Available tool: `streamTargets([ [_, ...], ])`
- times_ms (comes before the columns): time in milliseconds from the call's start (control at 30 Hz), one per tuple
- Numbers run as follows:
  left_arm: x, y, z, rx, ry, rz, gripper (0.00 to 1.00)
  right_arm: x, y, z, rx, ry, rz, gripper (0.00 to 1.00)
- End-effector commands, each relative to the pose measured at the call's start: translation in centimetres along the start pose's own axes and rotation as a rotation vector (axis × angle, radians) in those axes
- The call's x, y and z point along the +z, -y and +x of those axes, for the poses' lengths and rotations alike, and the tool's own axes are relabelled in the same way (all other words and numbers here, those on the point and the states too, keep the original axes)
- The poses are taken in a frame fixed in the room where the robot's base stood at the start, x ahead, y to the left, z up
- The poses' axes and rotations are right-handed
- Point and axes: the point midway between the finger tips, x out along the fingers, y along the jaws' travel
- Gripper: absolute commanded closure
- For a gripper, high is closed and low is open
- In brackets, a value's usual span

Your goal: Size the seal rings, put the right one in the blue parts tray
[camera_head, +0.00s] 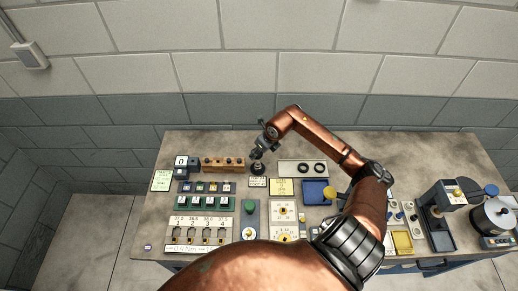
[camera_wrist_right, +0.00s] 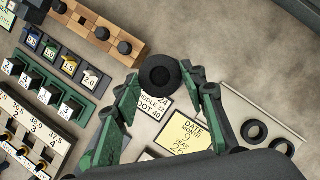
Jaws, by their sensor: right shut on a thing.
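My right gripper (camera_head: 259,154) is over the back middle of the bench. In the wrist view its green fingers (camera_wrist_right: 170,80) are shut on a dark seal ring (camera_wrist_right: 160,62). A dark round post (camera_head: 257,168) stands right under the gripper; whether the ring is around it or just above it, I cannot tell. Two more black seal rings lie on a pale rack (camera_head: 307,163), one left (camera_head: 296,168) and one right (camera_head: 318,168); they also show in the wrist view (camera_wrist_right: 254,131). The blue parts tray (camera_head: 319,192) is in front of the rack. My left gripper is out of view.
A wooden block with dark knobs (camera_head: 222,165) stands left of the post. Number cards and green holders (camera_head: 204,202) fill the left side. A yellow note (camera_head: 281,187) lies before the rack. A pot (camera_head: 494,216) and a machine stand far right. My right arm hides part of the bench.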

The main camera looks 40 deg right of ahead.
Motion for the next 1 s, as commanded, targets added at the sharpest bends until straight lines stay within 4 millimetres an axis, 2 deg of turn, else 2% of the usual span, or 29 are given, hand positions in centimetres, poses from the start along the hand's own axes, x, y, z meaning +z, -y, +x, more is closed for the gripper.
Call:
streamTargets([
  [233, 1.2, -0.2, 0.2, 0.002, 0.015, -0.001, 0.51, -0.3, 0.5, 0.5, -0.013, -0.001, 0.035, 0.78],
  [700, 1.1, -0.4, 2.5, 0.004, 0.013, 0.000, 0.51, -1.8, 0.5, 4.1, -0.014, -0.002, 0.031, 0.78],
  [1000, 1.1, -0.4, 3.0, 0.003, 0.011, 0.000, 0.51, -2.1, 0.5, 4.8, -0.012, -0.001, 0.032, 0.78],
])
